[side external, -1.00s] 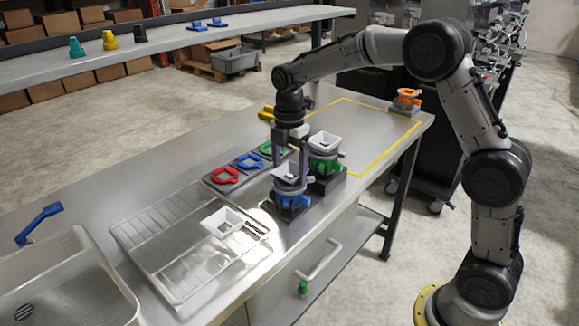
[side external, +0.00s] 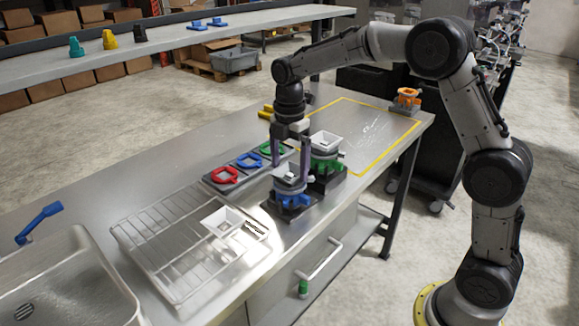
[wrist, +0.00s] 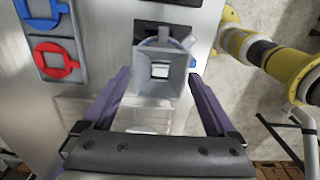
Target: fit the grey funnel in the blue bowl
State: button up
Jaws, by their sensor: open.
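The grey funnel (side external: 290,173) sits on top of the blue bowl (side external: 291,197), with its square mouth facing up and looking about level. In the wrist view the funnel (wrist: 159,73) is seen from above and hides most of the bowl beneath, so how deep it sits cannot be told. My gripper (side external: 291,173) is open over the blue bowl, with one finger on each side of the funnel. In the wrist view my gripper (wrist: 157,76) shows gaps between both purple fingertips and the funnel.
A green bowl with a white funnel (side external: 325,142) stands close behind. Another white funnel (side external: 223,221) lies on the wire rack (side external: 165,250). Red, blue and green rings (side external: 250,161) lie on a dark tray left of my gripper. An orange bowl (side external: 407,97) stands at the far corner.

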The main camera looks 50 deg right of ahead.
jog(key=shift+r, duration=1.1)
jog(key=shift+o, duration=0.6)
jog(key=shift+r, duration=0.1)
jog(key=shift+r, duration=2.95)
